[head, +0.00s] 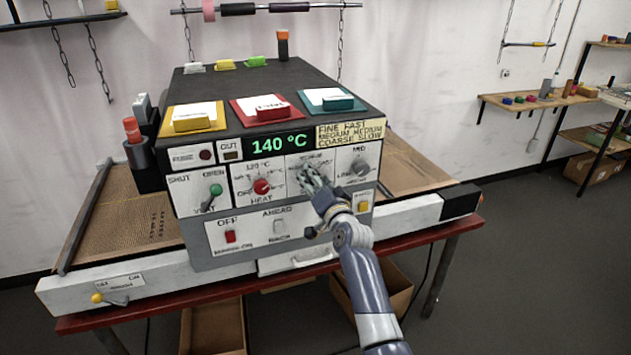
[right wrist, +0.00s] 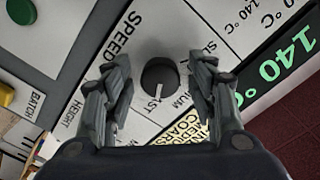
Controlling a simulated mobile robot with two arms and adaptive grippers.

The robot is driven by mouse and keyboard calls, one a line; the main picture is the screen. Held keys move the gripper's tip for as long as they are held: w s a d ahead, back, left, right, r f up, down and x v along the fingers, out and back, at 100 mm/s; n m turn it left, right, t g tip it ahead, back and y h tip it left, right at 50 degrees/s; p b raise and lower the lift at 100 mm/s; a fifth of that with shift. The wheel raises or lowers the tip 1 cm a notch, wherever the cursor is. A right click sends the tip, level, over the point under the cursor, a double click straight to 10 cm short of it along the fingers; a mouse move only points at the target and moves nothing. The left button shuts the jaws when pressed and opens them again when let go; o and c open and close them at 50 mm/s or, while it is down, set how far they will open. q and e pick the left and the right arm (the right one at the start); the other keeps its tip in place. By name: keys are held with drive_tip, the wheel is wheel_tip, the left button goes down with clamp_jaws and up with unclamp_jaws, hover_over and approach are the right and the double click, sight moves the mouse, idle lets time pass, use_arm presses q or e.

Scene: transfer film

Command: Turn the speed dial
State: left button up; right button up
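The speed dial (right wrist: 159,77) is a dark round knob on the white panel under the word SPEED. Its white mark points down in the right wrist view, at lettering that reads "AST". In the head view the dial is hidden behind my right gripper (head: 314,180), which reaches the panel front just right of the red heat knob (head: 261,187). In the right wrist view my right gripper's fingers (right wrist: 160,92) stand apart on either side of the dial, with a gap visible on each side. My left gripper is not in view.
A grey height knob (head: 359,166) sits close on the right of my gripper. A green-knobbed vent lever (head: 215,190), a red switch (head: 230,237) and a yellow button (head: 363,206) share the front. A display (head: 278,143) reads 140 °C. A yellow settings label (head: 350,132) is above.

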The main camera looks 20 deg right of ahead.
drive_tip(key=s, duration=1.2)
drive_tip(key=shift+d, duration=0.2)
idle(0.4)
